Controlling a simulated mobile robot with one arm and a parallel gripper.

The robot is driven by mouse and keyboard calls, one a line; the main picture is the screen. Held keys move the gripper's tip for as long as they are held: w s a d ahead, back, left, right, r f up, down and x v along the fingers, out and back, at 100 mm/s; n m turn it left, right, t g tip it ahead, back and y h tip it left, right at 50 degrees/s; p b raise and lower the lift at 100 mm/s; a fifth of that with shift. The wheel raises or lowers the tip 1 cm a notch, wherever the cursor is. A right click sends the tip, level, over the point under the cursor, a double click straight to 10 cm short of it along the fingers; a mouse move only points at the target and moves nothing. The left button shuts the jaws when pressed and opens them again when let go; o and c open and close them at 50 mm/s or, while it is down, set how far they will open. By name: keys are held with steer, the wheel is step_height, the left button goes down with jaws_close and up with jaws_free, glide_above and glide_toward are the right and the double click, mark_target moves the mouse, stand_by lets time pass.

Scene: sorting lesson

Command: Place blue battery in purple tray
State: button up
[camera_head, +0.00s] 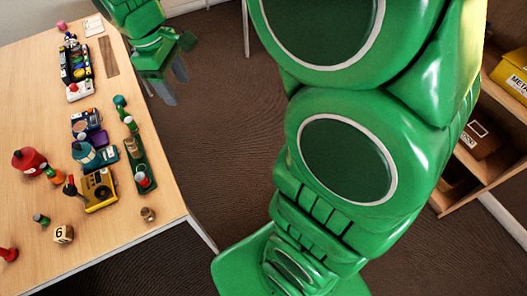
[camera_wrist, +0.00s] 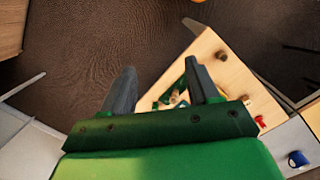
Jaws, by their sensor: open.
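My gripper (camera_head: 174,88) is open and empty, over the floor just past the right edge of the table (camera_head: 130,225). In the wrist view its two fingers (camera_wrist: 160,70) are spread apart, with floor and the table's corner beyond them. A small purple piece (camera_head: 97,138), possibly the purple tray, shows mid-table beside a dark blue and white item (camera_head: 86,122). It is partly hidden by things around it. I cannot pick out a blue battery with certainty.
A green tray (camera_head: 148,183) with several pegs lies along the table's right side. Shelves (camera_head: 490,165) stand at right.

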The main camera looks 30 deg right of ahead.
steer(key=s+d+f+m, duration=0.1)
steer(key=s+d+m, duration=0.3)
steer(key=s, duration=0.7)
steer(key=s+d+f+m+g+y, duration=0.1)
steer(key=s+d+m, duration=0.3)
steer(key=s, duration=0.8)
steer(key=shift+s+d+f+m, duration=0.15)
steer(key=shift+s+d+m, duration=0.15)
steer(key=shift+m, duration=0.6)
